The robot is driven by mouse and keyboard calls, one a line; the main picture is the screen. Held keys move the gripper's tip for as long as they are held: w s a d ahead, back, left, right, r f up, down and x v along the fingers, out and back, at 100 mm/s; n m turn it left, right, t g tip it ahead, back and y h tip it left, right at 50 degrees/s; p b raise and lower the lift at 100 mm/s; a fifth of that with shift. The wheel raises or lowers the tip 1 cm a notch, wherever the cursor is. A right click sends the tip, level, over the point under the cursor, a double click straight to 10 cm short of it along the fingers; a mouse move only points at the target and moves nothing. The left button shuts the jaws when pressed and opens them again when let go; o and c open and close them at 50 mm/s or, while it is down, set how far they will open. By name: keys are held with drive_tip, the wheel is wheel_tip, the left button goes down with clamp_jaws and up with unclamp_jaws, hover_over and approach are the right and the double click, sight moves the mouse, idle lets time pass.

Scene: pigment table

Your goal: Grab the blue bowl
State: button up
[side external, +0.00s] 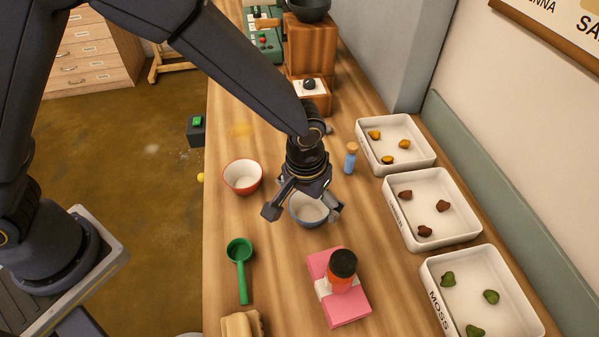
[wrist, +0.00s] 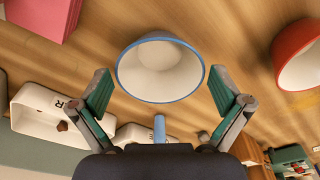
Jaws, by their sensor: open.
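The blue bowl (side external: 308,211), white inside with a blue rim, stands upright on the wooden table under my gripper. It also shows in the wrist view (wrist: 160,68), centred just beyond the fingertips. My gripper (side external: 301,212) is open, with one finger on each side of the bowl in the side view. I cannot tell whether a finger touches the bowl. The gripper partly covers the bowl in the side view.
A red bowl (side external: 243,177) stands left of the blue bowl. A green scoop (side external: 239,262) and a pink block with a dark-capped red jar (side external: 342,271) are nearer the camera. A small blue bottle (side external: 350,160) stands behind right. White trays (side external: 432,243) line the right side.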

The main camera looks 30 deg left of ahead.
drive_tip(key=shift+w+f, duration=0.15)
drive_tip(key=shift+f, duration=0.8)
drive_tip(key=shift+c, duration=0.3)
drive_tip(key=c, duration=0.9)
drive_tip(key=shift+r, duration=0.15)
